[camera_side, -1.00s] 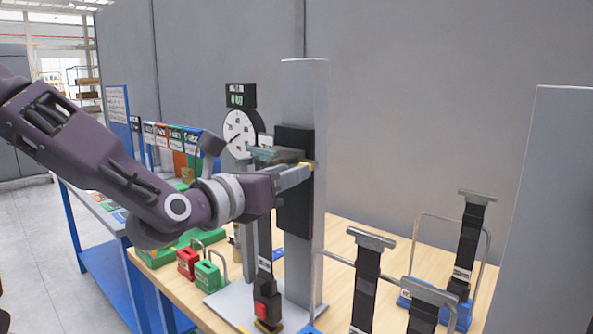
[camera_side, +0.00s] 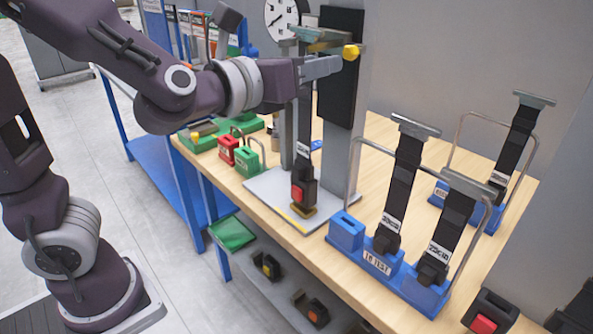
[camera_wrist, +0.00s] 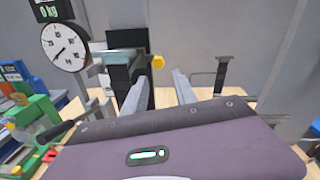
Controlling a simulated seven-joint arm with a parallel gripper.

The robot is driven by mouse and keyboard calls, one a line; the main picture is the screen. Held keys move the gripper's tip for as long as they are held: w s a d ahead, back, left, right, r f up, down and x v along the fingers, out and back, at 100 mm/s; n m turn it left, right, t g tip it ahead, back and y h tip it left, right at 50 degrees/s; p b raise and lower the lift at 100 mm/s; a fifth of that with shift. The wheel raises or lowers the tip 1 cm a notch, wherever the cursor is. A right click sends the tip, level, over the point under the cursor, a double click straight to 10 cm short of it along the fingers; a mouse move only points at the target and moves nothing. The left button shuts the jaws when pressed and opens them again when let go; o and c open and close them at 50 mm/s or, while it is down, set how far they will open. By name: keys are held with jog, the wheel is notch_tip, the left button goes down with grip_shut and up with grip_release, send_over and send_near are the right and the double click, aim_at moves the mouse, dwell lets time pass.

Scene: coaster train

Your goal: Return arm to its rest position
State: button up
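My gripper (camera_side: 322,67) is held out level beside the upper part of a grey test stand (camera_side: 372,75). In the wrist view its two fingers (camera_wrist: 160,90) are apart with nothing between them. A black strap with a red-buttoned buckle (camera_side: 304,190) hangs upright at the stand, under a metal crossbar (camera_side: 315,35). A yellow knob (camera_side: 351,52) sits just beyond the fingertips; it also shows in the wrist view (camera_wrist: 157,62). Whether the fingers touch the stand cannot be told.
A blue rack (camera_side: 375,262) with wire hoops holds black straps at right, and another (camera_side: 440,192) stands behind it. Red (camera_side: 229,150) and green (camera_side: 248,160) blocks sit left of the stand. A round dial (camera_wrist: 68,55) is behind. A lower shelf (camera_side: 280,285) holds buckles.

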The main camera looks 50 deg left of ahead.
jog(key=s+a+f+n+g+y, duration=0.3)
jog(key=s+a+f+n+g, duration=0.2)
jog(key=s+a+n, duration=0.4)
jog(key=s+a+f+n+g+y, duration=0.5)
jog(key=s+n, duration=0.3)
jog(key=n, duration=0.3)
jog(key=s+d+f+n+g+h, duration=0.2)
jog(key=s+d+n+h, duration=0.4)
jog(key=d+n+h, duration=0.3)
jog(key=d+n, duration=0.2)
jog(key=n, duration=0.2)
jog(key=shift+s+d, duration=0.25)
jog(key=shift+s, duration=0.15)
